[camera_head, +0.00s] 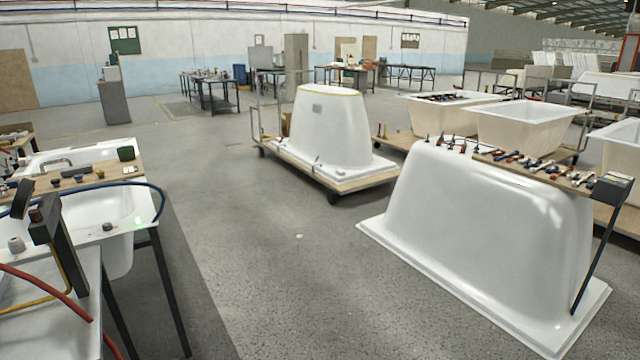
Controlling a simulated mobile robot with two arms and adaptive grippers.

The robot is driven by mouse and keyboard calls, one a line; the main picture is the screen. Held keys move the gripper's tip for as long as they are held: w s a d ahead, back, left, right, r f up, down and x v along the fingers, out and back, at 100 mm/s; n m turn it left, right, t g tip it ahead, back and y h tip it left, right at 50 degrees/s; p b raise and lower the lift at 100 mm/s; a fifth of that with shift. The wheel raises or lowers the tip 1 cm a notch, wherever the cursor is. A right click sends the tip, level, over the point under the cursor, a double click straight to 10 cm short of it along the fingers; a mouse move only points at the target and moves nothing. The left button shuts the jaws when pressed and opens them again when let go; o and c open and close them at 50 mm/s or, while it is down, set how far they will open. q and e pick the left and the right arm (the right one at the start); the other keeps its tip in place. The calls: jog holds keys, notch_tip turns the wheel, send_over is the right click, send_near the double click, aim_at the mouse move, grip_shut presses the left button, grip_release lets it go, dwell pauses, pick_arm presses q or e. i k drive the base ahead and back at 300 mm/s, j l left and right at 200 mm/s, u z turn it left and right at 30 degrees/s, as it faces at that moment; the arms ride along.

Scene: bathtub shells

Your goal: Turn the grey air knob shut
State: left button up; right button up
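A small grey, knob-like piece (16,244) sits on the white bathtub shell (142,200) at the left edge. It may be the grey air knob, but it is too small to tell, and I cannot tell how it is turned. A second small dark-grey piece (107,227) sits on the same shell, farther right. Neither of my grippers is in view, and nothing is seen touching either piece.
A wooden board (90,181) with several small parts lies across the left shell. A dark post (66,250) and a red hose (45,288) stand close in front. Upturned shells (480,220) (325,130) occupy the right and middle. The grey floor (270,260) between is clear.

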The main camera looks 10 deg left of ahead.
aim_at(107, 227)
jog(key=i+u, duration=0.25)
jog(key=i, duration=0.2)
jog(key=i+l+u, duration=0.25)
jog(key=i, duration=0.2)
jog(key=i+l+u, duration=0.1)
jog(key=i+u, duration=0.15)
jog(key=i, duration=0.2)
jog(key=i+u, duration=0.25)
jog(key=u, duration=0.2)
jog(key=i+l+u, duration=0.15)
jog(key=u, duration=0.3)
jog(key=i+l+u, duration=0.2)
jog(key=u, duration=0.3)
jog(key=i+l+u, duration=0.25)
jog(key=u, duration=0.2)
jog(key=i+l+u, duration=0.15)
jog(key=l+u, duration=0.3)
jog(key=j, duration=0.1)
